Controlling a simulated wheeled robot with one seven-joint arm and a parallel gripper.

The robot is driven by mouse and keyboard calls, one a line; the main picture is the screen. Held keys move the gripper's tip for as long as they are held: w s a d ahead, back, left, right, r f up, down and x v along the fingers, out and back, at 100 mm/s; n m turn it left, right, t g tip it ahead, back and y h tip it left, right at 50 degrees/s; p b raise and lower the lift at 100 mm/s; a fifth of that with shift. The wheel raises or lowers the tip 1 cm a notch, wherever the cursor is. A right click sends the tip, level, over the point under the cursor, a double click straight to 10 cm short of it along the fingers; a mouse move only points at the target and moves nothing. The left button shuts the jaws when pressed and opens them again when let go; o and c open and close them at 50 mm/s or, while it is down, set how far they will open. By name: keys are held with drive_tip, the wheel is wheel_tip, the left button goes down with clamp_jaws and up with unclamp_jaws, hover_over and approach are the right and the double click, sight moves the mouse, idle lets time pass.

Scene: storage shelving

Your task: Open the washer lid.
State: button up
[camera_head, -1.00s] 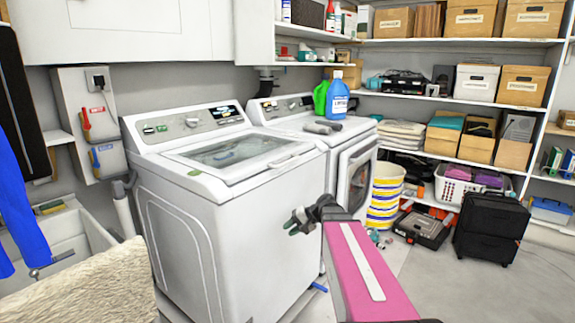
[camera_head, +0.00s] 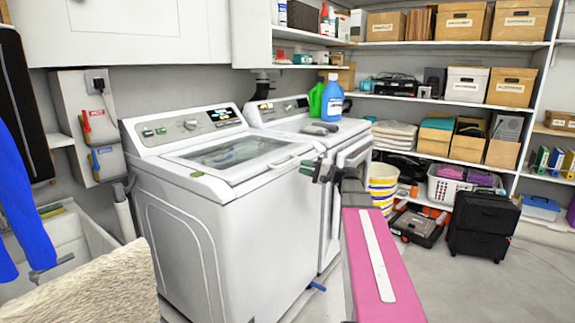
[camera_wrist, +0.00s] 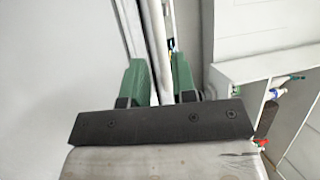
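The white top-loading washer (camera_head: 205,238) stands in the middle of the head view. Its lid (camera_head: 228,153), with a glass window, lies shut on top. The lid's front edge faces right, towards my gripper. My gripper (camera_head: 316,168) is beside the washer's top right corner, at about lid height in the picture. Whether it touches the washer cannot be told. In the wrist view my gripper (camera_wrist: 160,78) shows two green fingers apart, with a pale vertical edge visible between them. Nothing appears clamped.
A front-loading machine (camera_head: 345,160) stands right behind the washer, with a blue bottle (camera_head: 332,98) and a green bottle (camera_head: 316,99) on top. A sink (camera_head: 62,246) is at left. Floor is clear at lower right.

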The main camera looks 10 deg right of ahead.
sight(287, 163)
drive_tip(key=x, duration=0.7)
drive_tip(key=shift+w+a, duration=0.1)
drive_tip(key=shift+a, duration=0.05)
clamp_jaws()
